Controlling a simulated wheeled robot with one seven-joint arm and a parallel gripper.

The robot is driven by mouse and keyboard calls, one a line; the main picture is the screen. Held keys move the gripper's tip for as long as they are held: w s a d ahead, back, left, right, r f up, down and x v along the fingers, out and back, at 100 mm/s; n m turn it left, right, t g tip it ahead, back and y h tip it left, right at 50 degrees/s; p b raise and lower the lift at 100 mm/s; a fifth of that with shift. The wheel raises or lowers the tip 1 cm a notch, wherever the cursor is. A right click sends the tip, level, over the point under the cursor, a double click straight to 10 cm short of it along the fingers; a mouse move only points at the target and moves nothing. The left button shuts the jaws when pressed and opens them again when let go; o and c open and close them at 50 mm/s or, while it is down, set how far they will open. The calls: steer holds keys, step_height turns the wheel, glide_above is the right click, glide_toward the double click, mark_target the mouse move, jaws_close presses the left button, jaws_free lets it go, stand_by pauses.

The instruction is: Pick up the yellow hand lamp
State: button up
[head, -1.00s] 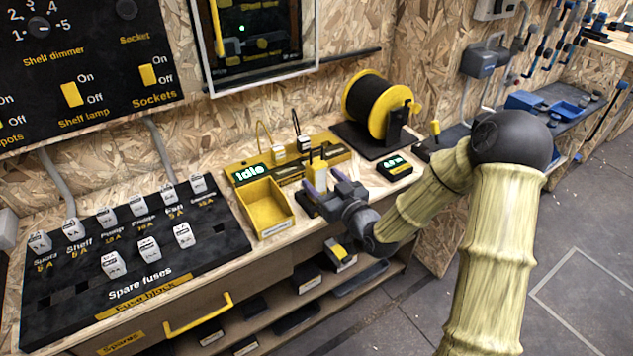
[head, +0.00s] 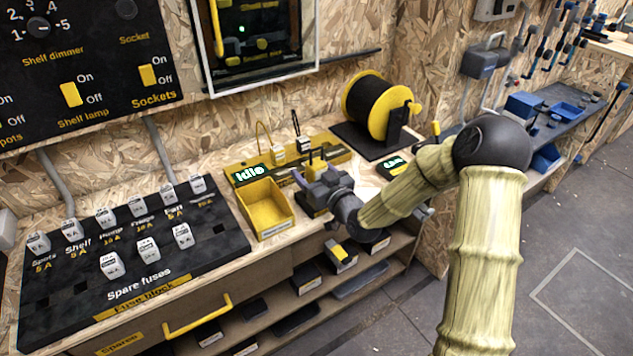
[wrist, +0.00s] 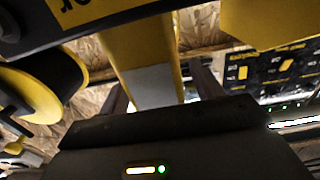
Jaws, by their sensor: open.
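The yellow hand lamp (head: 316,163) appears to be the upright yellow piece at the bench's middle; my gripper and wrist hide most of it in the head view. My gripper (head: 312,180) is at it, pointing left and toward the wall. In the wrist view a yellow body with a grey panel (wrist: 143,45), seemingly the lamp, stands between the two fingers of my gripper (wrist: 160,90). The fingers are open, one on each side of it. A gap shows near the right finger; contact on the left cannot be told.
A yellow open bin (head: 265,210) stands left of my gripper. A cable reel (head: 378,105) stands behind to the right, with a small green-lit box (head: 393,168) in front of it. The fuse block (head: 130,255) fills the left.

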steer(key=shift+c, duration=0.3)
steer(key=c, duration=1.2)
step_height(320, 180, up, 10)
steer(key=shift+r+p, duration=0.1)
steer(key=shift+p, duration=1.05)
